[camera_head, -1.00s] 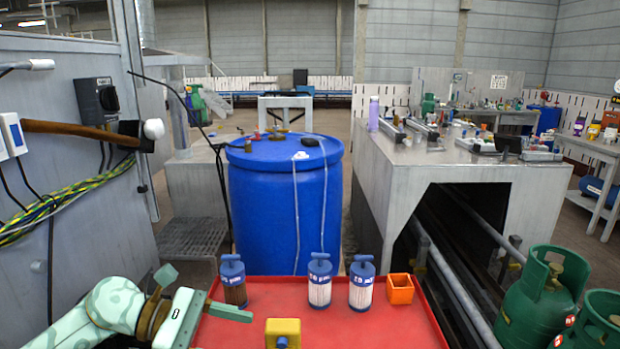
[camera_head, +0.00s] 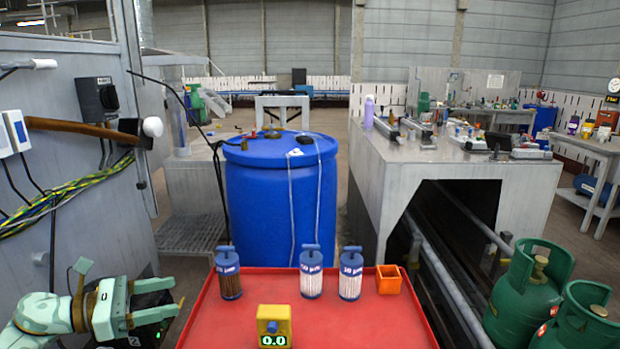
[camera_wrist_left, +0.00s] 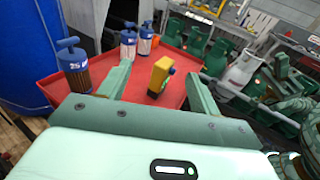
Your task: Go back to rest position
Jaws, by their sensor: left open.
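My left gripper (camera_head: 132,286) is at the lower left in the head view, left of the red tray (camera_head: 215,325). It is open and empty. In the left wrist view its two fingers (camera_wrist_left: 160,72) stand apart, with nothing between them at the tips. A blue-capped cylinder with a brown inside (camera_head: 229,284) stands upright at the tray's left. Two blue-capped cylinders with white insides, one (camera_head: 311,281) beside the other (camera_head: 350,283), stand upright to its right.
A yellow device (camera_head: 273,334) reading 0.0 and an orange open box (camera_head: 389,280) are on the tray. A blue barrel (camera_head: 275,200) stands behind it. Green gas bottles (camera_head: 527,295) stand at the right. A grey panel with cables (camera_head: 60,200) is at the left.

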